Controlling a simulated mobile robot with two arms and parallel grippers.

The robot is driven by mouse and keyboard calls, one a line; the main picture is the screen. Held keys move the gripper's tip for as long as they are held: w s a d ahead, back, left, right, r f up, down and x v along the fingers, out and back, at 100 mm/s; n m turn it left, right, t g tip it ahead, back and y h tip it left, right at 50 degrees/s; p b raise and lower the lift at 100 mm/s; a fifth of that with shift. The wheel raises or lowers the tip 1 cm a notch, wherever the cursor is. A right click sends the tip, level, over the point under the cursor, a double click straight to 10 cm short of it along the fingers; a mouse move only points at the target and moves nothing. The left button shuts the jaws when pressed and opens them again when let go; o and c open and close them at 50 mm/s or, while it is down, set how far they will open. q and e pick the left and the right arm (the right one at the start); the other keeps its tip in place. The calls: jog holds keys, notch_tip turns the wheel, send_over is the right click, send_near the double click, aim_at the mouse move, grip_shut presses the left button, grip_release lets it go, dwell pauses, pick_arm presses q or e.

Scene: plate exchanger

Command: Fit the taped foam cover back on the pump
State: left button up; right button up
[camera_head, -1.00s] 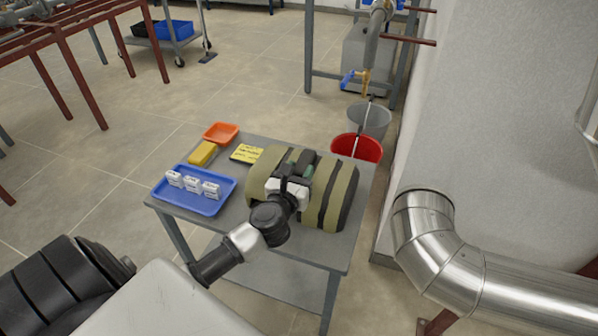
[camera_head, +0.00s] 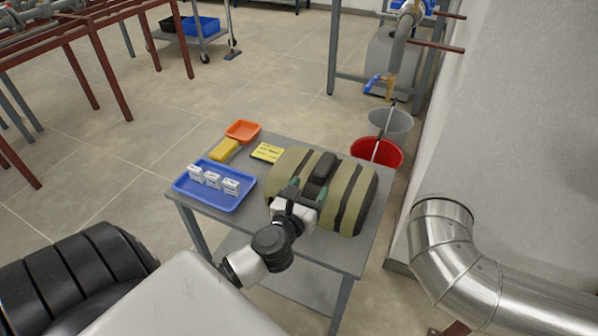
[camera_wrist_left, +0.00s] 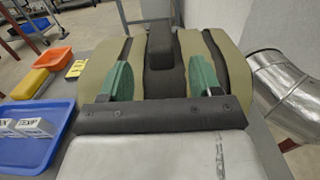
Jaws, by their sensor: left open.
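The foam cover (camera_head: 355,200) is a bulky olive block with dark tape bands. It lies on the grey table, with a black raised handle block (camera_head: 321,168) on top. My left gripper (camera_head: 297,190) is over the near side of the cover, just short of the handle. In the left wrist view its two green fingers (camera_wrist_left: 161,80) are spread apart and empty. The handle (camera_wrist_left: 160,45) stands beyond the fingertips, in line with the gap, and the cover (camera_wrist_left: 100,65) shows on both sides. Whether the fingers touch the cover is unclear. I cannot identify the pump, and my right gripper is out of view.
A blue tray (camera_head: 215,204) with white boxes, a yellow block (camera_head: 224,150), an orange tray (camera_head: 243,131) and a yellow labelled item (camera_head: 267,152) share the table (camera_head: 190,205). A red bucket (camera_head: 377,155) and grey bucket (camera_head: 392,124) stand behind. A silver duct (camera_head: 440,240) is at right.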

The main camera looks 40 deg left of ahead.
pick_arm(q)
jog(key=s+d+f+m+g+h, duration=0.3)
jog(key=d+m+h, duration=0.4)
jog(key=m, duration=0.6)
jog(key=s+d+f+m+g+h, duration=0.15)
jog(key=s+d+m+h, duration=0.4)
jog(key=d+m, duration=0.55)
jog(key=s+a+f+m+g+y, duration=0.3)
jog(key=s+f+m+g+y, duration=0.1)
jog(key=f+m, duration=0.3)
jog(key=s+a+f+m+g+y, duration=0.4)
jog(key=s+f+m+g, duration=0.2)
jog(key=m, duration=0.3)
jog(key=shift+s+a+f+m, duration=0.15)
jog(key=shift+s+f+m, duration=0.15)
jog(key=shift+s+f, duration=0.35)
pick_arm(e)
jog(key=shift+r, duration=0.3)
